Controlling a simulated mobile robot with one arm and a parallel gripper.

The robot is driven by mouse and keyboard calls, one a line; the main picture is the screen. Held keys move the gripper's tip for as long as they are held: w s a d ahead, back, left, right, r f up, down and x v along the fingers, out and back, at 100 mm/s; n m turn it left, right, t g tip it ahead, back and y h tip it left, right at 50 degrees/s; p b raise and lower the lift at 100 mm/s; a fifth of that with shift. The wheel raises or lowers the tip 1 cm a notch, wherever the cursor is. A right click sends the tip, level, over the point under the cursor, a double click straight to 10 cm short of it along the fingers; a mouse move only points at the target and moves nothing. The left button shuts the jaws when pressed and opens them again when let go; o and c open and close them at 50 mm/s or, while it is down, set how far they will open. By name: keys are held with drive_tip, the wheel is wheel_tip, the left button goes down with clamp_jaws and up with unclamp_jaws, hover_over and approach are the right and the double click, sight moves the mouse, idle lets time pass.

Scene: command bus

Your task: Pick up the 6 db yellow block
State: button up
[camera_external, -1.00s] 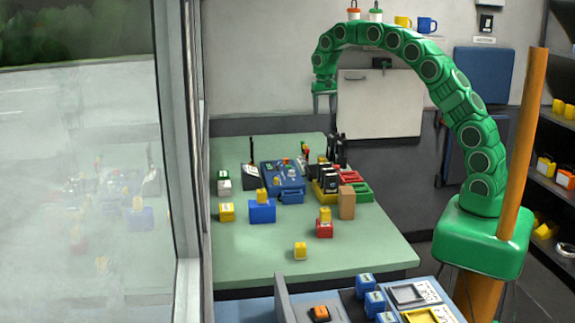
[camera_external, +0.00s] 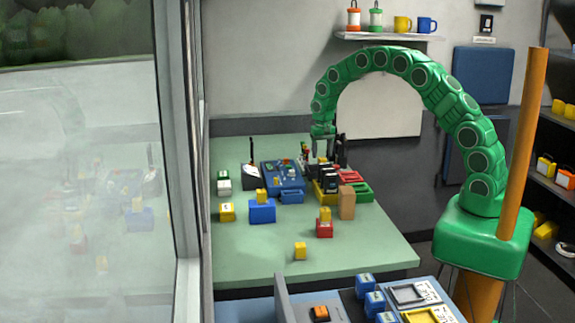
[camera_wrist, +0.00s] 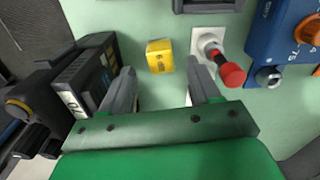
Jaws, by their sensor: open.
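In the wrist view a small yellow block (camera_wrist: 160,56) with dark marking on its side, too small to read, lies on the green table just beyond my gripper (camera_wrist: 160,66). My gripper's two grey fingers are open, one to each side of the block's near end, with clear space on both sides. In the external view my gripper (camera_external: 322,143) is low over the back of the table, behind the black radios. Other yellow blocks stand on the table (camera_external: 300,251), on a red block (camera_external: 325,214), on a blue block (camera_external: 261,196) and at the left (camera_external: 227,212).
A red-capped connector (camera_wrist: 230,74) stands close to the right finger, and a blue device (camera_wrist: 280,40) is beyond it. A black radio (camera_wrist: 82,75) is close to the left finger. The table's front (camera_external: 350,260) is mostly clear.

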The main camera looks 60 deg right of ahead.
sight(322, 158)
wheel_tip(322, 158, down, 4)
drive_tip(key=shift+f, duration=0.15)
drive_tip(key=shift+c, duration=0.3)
drive_tip(key=c, duration=1)
